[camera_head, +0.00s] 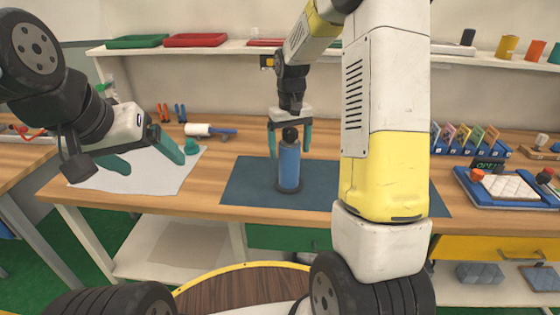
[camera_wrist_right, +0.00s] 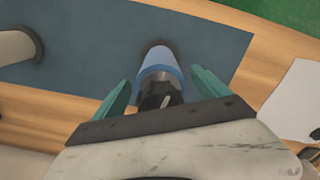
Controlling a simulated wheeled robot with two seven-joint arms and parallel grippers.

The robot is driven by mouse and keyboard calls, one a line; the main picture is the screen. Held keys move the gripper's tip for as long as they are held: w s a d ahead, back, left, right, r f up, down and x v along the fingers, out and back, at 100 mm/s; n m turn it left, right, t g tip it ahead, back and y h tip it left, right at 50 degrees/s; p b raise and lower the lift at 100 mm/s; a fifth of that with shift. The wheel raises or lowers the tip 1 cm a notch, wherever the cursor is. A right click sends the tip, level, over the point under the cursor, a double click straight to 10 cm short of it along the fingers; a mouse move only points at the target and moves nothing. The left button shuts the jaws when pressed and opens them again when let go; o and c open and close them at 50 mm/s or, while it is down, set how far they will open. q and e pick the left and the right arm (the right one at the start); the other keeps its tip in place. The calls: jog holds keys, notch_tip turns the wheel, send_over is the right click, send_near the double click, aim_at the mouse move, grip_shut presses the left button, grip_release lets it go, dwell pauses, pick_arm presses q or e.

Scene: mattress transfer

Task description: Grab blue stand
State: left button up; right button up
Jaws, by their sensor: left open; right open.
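The blue stand (camera_head: 289,165) is an upright blue cylinder with a dark knob on top and a dark base. It stands on a dark blue mat (camera_head: 240,185) on the wooden table. My right gripper (camera_head: 290,148) is open above it, with its green fingers on either side of the stand's upper part. In the right wrist view the blue stand (camera_wrist_right: 158,66) lies between the open fingers (camera_wrist_right: 160,92), with visible gaps at both sides. My left gripper (camera_head: 150,160) is open and empty over a white sheet (camera_head: 135,175) at the left.
A white roll with a blue handle (camera_head: 205,130) lies behind the sheet. At the right are a blue rack of coloured pieces (camera_head: 465,145) and a blue tray with a white quilted pad (camera_head: 465,185). Trays (camera_head: 195,40) sit on the shelf behind. The mat around the stand is mostly clear.

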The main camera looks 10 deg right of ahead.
grip_shut()
jog(key=shift+r, duration=0.1)
jog(key=shift+r, duration=0.15)
